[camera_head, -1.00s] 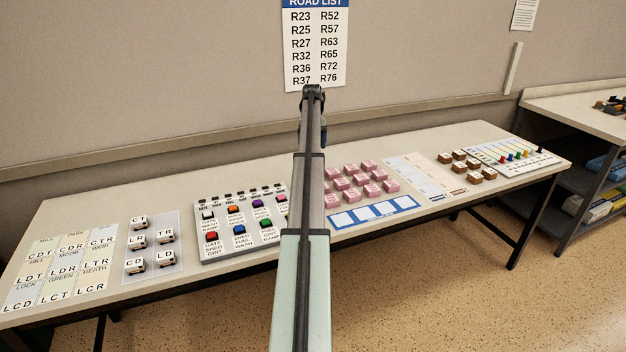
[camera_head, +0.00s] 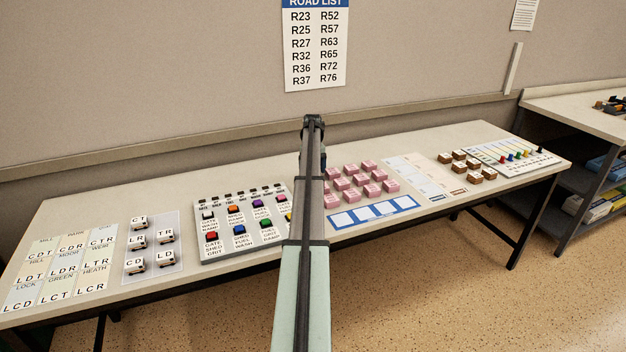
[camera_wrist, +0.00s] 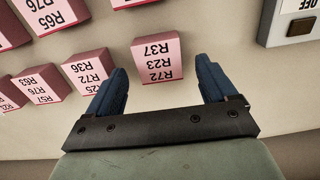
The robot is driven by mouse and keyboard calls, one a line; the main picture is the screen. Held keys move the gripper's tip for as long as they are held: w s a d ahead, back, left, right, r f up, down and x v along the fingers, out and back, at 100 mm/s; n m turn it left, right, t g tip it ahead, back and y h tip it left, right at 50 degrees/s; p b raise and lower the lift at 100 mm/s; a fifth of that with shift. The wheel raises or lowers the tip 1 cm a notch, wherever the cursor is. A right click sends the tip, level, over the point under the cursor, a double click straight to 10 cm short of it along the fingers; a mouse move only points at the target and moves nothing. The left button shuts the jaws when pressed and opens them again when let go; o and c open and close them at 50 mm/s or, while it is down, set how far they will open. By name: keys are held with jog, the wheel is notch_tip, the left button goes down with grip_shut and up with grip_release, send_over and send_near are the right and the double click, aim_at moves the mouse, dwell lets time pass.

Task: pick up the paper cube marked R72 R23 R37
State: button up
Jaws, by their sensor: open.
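In the wrist view the pink paper cube marked R37, R23, R72 (camera_wrist: 158,60) shows its printed top, upside down in the picture. It lies between and just beyond the two blue fingers of my gripper (camera_wrist: 163,84). The fingers are open, with clear space on both sides of the cube, and more on its right. I cannot tell how high the fingers are above the cube. In the head view my arm hides the gripper's fingers and part of the group of pink cubes (camera_head: 368,166).
In the wrist view a pink cube marked R36, R72 (camera_wrist: 90,70) sits close beside the left finger. Several more pink cubes lie left and above. A grey panel (camera_wrist: 270,35) is at upper right. In the head view a blue-bordered strip (camera_head: 401,203) lies in front of the cubes.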

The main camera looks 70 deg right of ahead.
notch_tip(320, 180, down, 2)
jog(key=shift+c, duration=0.3)
jog(key=c, duration=1.1)
